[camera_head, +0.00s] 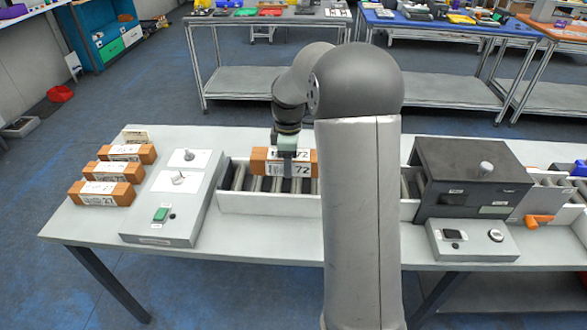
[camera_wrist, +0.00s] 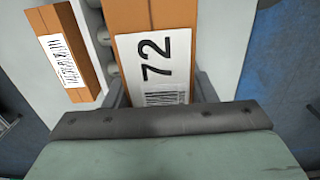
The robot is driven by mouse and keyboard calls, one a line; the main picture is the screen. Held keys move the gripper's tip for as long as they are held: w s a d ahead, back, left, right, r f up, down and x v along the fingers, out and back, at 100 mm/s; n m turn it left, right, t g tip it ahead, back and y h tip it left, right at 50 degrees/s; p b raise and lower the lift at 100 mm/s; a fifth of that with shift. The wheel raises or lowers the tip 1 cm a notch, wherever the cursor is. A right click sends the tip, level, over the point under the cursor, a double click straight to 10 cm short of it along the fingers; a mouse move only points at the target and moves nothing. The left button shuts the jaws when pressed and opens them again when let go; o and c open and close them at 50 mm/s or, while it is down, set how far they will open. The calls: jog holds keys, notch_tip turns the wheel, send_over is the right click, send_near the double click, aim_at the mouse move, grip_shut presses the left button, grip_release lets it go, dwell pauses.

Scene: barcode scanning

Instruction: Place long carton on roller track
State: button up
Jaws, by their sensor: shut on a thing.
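An orange-brown long carton (camera_head: 258,168) with white "72" labels is over the left section of the roller track (camera_head: 265,204), lying along it. My gripper (camera_head: 287,160) is shut on this carton from above, with fingers on its two long sides. In the wrist view the carton (camera_wrist: 150,15) fills the space between the fingers of my gripper (camera_wrist: 160,92), its barcode partly hidden by the gripper body. The carton looks level and low over the rollers; I cannot tell whether it touches them. My arm hides the middle of the track.
Several similar cartons (camera_head: 102,192) lie at the table's left, beside a grey panel (camera_head: 165,226) with a green button. A dark scanner box (camera_head: 465,170) covers the track right of my arm. Another labelled carton (camera_wrist: 82,25) shows beside rollers in the wrist view.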

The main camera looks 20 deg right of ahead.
aim_at(293, 181)
jog(key=f, duration=0.1)
jog(key=w+d+f, duration=0.2)
jog(key=shift+w+d+f+p, duration=0.15)
jog(key=shift+f+p, duration=0.15)
jog(key=shift+f, duration=1.6)
jog(key=shift+f, duration=0.2)
jog(key=o, duration=1.3)
jog(key=shift+r, duration=0.1)
